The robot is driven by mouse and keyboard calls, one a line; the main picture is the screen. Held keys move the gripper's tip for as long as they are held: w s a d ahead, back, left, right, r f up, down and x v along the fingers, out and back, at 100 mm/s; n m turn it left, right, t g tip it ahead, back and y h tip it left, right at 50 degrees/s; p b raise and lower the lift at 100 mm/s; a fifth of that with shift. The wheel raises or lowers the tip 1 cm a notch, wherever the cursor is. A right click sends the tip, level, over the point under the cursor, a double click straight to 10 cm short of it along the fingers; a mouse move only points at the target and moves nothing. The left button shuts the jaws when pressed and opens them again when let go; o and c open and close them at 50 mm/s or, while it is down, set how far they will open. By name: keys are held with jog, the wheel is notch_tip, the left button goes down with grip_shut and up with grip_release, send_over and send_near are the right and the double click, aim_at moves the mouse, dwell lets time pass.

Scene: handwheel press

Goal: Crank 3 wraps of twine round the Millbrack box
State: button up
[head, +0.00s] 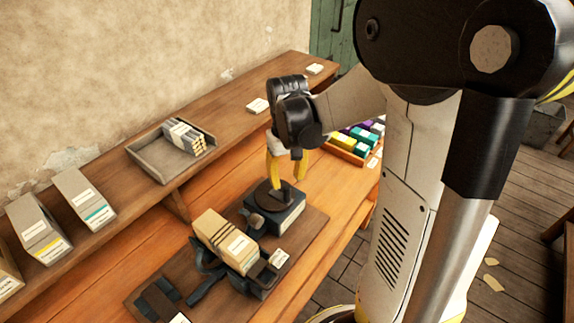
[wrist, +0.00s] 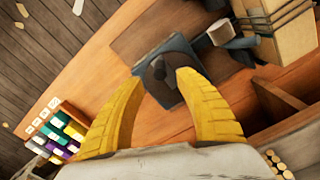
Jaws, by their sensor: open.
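A tan box (head: 216,236) with a white label too small to read stands in the dark press frame (head: 259,288). Several dark strands of twine (head: 222,243) run round it. The box also shows at the top right of the wrist view (wrist: 290,38). Beside it is a dark block with a round handwheel (head: 264,196) on top; an upright knob shows there. My gripper (head: 287,182) points down just above the wheel, its yellow fingers apart and empty. In the wrist view the wheel and its block (wrist: 172,62) lie between and beyond the fingertips (wrist: 160,80). Contact with the knob cannot be told.
The bench has a raised back shelf with a grey tray (head: 150,160), grey file boxes (head: 84,198) and small cards. A wooden tray of coloured spools or packets (head: 350,148) is right of my gripper. The bench front right of the wheel is clear.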

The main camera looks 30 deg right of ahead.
notch_tip(320, 180, up, 6)
dwell(0.6)
